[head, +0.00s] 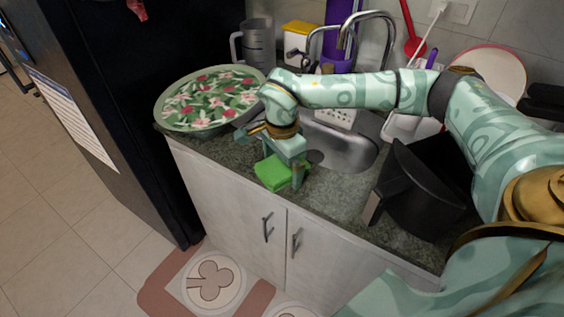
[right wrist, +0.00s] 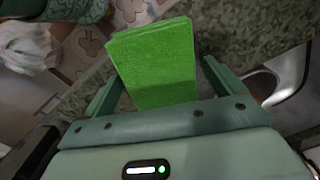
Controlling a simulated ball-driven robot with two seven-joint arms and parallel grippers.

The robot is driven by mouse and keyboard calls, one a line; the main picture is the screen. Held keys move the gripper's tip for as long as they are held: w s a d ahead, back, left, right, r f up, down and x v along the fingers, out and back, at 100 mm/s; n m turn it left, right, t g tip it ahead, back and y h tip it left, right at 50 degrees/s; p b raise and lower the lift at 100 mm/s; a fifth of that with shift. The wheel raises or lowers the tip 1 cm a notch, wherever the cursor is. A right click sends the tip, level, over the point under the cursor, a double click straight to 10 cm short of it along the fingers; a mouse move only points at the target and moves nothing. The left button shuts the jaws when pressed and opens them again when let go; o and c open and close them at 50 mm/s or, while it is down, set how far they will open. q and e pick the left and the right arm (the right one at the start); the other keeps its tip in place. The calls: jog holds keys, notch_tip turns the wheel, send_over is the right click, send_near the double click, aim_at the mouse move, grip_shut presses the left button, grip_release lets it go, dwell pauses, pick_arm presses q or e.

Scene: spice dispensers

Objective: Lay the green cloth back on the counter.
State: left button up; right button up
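The green cloth (head: 271,173), a thick folded block, shows at the counter's front edge, below my right gripper (head: 285,166). In the right wrist view the cloth (right wrist: 155,62) lies between the two fingers of the right gripper (right wrist: 163,68). The fingers stand wide apart. A gap shows beside the right finger, while the left finger lies close to the cloth's edge. I cannot tell whether the cloth rests fully on the counter (head: 335,195). My left gripper is not in view.
A large bowl with a floral cover (head: 212,98) stands left of the gripper. The sink (head: 345,150) is behind it. A black container (head: 425,190) stands to the right. Bare counter lies between the cloth and that container. The floor and a mat (head: 205,280) are below the edge.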

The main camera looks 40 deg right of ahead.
aim_at(282, 164)
notch_tip(282, 164, up, 12)
jog(key=p, duration=0.3)
jog(key=shift+r, duration=0.2)
